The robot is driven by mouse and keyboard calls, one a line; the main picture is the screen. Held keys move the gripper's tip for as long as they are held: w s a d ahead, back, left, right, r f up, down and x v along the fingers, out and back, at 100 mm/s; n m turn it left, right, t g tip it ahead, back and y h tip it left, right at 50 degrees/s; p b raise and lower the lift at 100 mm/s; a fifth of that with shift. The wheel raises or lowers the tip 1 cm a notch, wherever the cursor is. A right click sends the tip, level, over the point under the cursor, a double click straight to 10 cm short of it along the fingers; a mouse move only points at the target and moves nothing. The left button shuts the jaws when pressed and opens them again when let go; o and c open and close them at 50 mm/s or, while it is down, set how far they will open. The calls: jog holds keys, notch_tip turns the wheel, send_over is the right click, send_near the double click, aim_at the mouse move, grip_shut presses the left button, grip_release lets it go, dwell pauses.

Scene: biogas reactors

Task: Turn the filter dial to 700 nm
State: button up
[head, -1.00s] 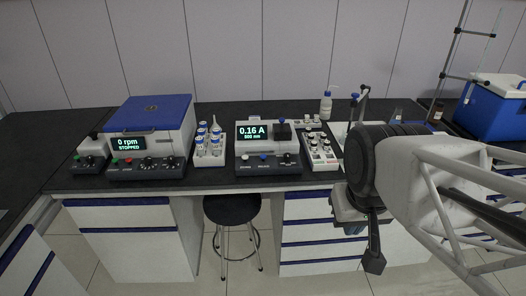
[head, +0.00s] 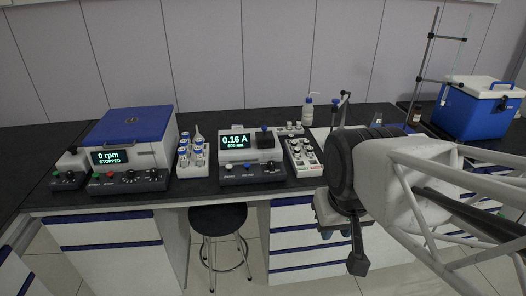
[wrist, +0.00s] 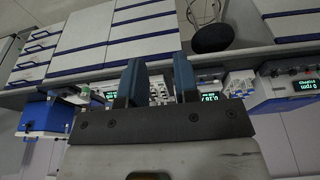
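The photometer (head: 250,150) stands on the bench in the middle of the head view. Its green display (head: 235,143) reads 0.16 A, with a smaller line below that looks like 600 nm. A dark knob (head: 271,164) sits at the right of its front panel, beside a blue and a white button; its pointer is too small to read. My gripper (wrist: 158,82) is open and empty in the wrist view, its two blue fingers apart. In the head view it hangs in front of the bench, right of the photometer and well apart from it.
A centrifuge (head: 132,140) reading 0 rpm STOPPED and a bottle rack (head: 192,163) stand left of the photometer. A white box with knobs (head: 302,156) is close on its right. A stool (head: 218,218) is below. A blue cooler (head: 478,108) stands far right.

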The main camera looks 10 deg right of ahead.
jog(key=shift+o, duration=1.1)
jog(key=shift+w+r, duration=0.15)
jog(key=shift+w, duration=0.2)
jog(key=w, duration=0.4)
jog(key=w+r+n, duration=0.1)
jog(key=w, duration=0.3)
jog(key=w+n, duration=0.1)
jog(key=w, duration=0.3)
jog(key=shift+w+a+r+g, duration=0.15)
jog(key=shift+a+r+g, duration=0.05)
jog(key=shift+r+g, duration=0.15)
jog(key=n+g, duration=0.2)
jog(key=n, duration=0.5)
send_over(271, 162)
jog(key=f, duration=1.6)
jog(key=shift+s, duration=0.35)
jog(key=shift+w+f, duration=0.25)
jog(key=shift+w, duration=0.05)
jog(key=shift+f, duration=0.1)
jog(key=shift+f, duration=3.8)
